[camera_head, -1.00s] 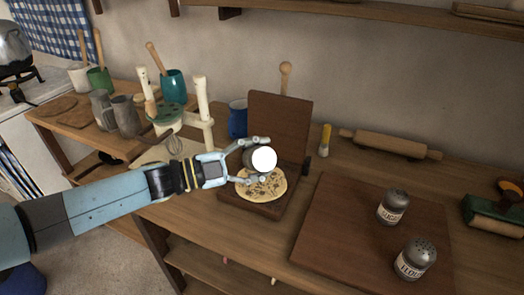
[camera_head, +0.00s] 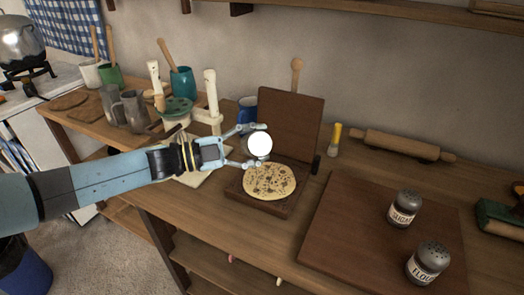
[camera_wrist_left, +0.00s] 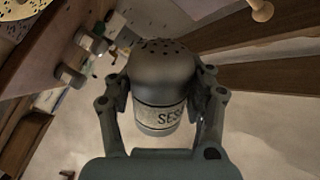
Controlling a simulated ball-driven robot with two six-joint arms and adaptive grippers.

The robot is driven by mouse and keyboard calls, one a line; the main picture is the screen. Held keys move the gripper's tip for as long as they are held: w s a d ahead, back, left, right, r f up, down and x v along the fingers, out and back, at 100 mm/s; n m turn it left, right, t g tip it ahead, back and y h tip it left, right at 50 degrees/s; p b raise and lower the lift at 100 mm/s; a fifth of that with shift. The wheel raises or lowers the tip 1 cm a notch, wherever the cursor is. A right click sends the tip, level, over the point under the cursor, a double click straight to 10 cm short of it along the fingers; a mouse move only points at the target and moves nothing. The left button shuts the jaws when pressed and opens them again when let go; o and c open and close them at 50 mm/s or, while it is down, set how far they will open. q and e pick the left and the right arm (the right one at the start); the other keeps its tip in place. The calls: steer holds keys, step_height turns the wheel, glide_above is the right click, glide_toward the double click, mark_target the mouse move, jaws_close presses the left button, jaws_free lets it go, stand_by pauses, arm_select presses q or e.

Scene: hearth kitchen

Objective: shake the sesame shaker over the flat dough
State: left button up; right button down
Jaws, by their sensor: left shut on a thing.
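My left gripper (camera_head: 262,146) is shut on the sesame shaker, whose pale round end (camera_head: 260,145) faces the head camera. In the left wrist view the shaker (camera_wrist_left: 163,85) shows a grey perforated cap and a label reading "SES", between both fingers (camera_wrist_left: 160,95). It is tilted, not upright. The flat dough (camera_head: 270,181), round and dotted with dark specks, lies on the base of a hinged wooden press (camera_head: 262,208) with its lid (camera_head: 290,123) raised. The shaker is above the dough's far left side, apart from it. My right gripper is out of view.
The sugar shaker (camera_head: 404,208) and flour shaker (camera_head: 428,262) stand on a dark board (camera_head: 345,225) at right. A blue mug (camera_head: 247,110) stands behind the gripper.

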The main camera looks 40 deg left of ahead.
arm_select(q)
steer(key=shift+w+a, duration=0.35)
steer(key=shift+a, duration=0.1)
steer(key=shift+s+d+r, duration=0.1)
steer(key=shift+s+d, duration=0.15)
steer(key=shift+d, duration=0.2)
steer(key=shift+w+a+b, duration=0.15)
steer(key=shift+w+b, duration=0.25)
steer(key=shift+w, duration=0.2)
steer(key=w, duration=0.1)
steer(key=w+b, duration=0.1)
steer(key=shift+w+a, duration=0.4)
